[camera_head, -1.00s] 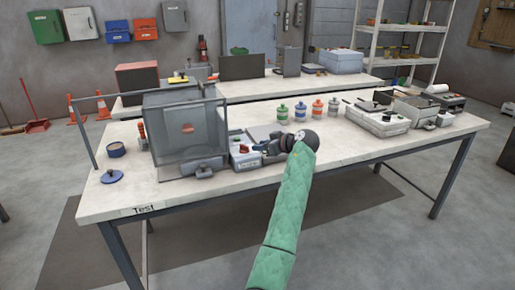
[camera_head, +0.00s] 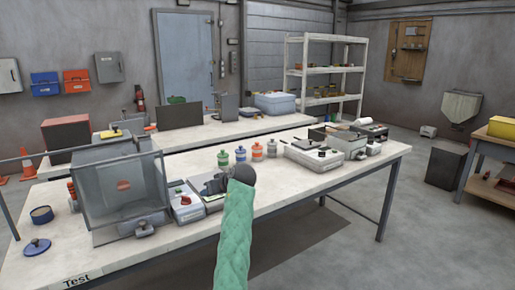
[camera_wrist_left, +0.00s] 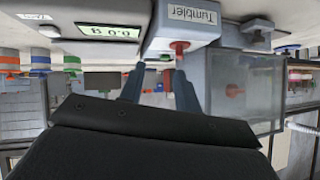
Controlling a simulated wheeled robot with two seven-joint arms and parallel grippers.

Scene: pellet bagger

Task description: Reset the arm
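One green-sleeved arm of mine reaches up from the bottom of the head view over the bench (camera_head: 300,190). Its small dark gripper (camera_head: 212,184) points left, over the front of the bench beside the tumbler control box (camera_head: 186,206); I take it as my left. In the left wrist view, which is upside down, the left gripper (camera_wrist_left: 159,76) has its two fingers apart with nothing seen between them. The box labelled Tumbler, with a red knob (camera_wrist_left: 180,46), lies just beyond the fingertips; contact cannot be told. My right gripper is not in view.
A clear chamber (camera_head: 122,192) stands left of the box. Several capped bottles (camera_head: 240,154) stand behind the gripper. White devices (camera_head: 313,155) stand at the bench's right. The bench's front right is clear.

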